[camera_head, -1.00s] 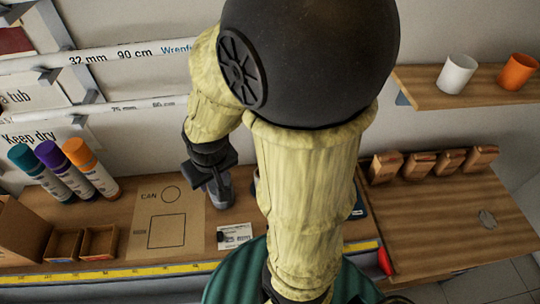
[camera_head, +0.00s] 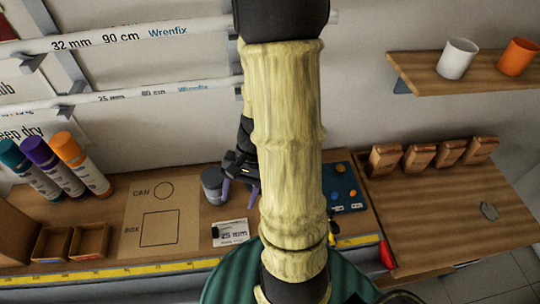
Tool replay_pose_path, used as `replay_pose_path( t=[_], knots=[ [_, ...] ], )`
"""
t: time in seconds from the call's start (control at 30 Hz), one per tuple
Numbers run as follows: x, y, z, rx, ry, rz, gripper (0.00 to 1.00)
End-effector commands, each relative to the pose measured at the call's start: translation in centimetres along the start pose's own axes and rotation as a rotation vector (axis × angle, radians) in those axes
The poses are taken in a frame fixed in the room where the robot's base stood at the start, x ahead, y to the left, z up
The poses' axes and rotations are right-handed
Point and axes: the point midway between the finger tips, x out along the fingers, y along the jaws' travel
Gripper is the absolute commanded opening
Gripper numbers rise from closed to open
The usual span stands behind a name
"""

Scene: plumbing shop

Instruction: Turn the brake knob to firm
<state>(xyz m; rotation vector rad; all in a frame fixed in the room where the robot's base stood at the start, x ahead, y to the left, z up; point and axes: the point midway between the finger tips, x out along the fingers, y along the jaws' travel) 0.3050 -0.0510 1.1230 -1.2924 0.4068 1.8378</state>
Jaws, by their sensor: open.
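A dark blue panel (camera_head: 344,188) lies on the bench to the right of my arm, with small orange and yellow round parts and a blue one on it. Its left part is hidden behind my arm. I cannot tell which part is the brake knob, and no "firm" mark is readable. My gripper (camera_head: 240,190) is open, left of my forearm and partly hidden by it. It is over the bench between a grey can (camera_head: 212,186) and the panel, apart from the panel. Nothing shows between its fingers.
A white label card (camera_head: 231,233) lies in front of the can. A board marked CAN and BOX (camera_head: 160,218), small wooden trays (camera_head: 90,241) and spray cans (camera_head: 80,165) stand left. A red object (camera_head: 387,255) is at the bench edge. A wooden table (camera_head: 450,215) is right.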

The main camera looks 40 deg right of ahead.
Motion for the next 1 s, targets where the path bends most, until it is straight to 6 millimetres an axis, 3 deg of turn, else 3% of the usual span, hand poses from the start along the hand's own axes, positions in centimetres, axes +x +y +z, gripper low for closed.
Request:
replay_pose_path(
  t=[0.1, 0.3, 0.63, 0.87, 1.0],
  knots=[
    [1.4, 0.8, -1.3, 0.169, -0.101, -0.112, 0.52],
    [2.4, 1.4, -3.6, 0.426, -0.252, -0.335, 0.52],
    [2.2, 3.5, -9.8, 0.793, -0.445, -0.795, 0.52],
    [1.1, 7.6, -15.3, 1.007, -0.521, -1.175, 0.52],
    [0.5, 11.2, -18.4, 1.112, -0.538, -1.416, 0.52]
  ],
)
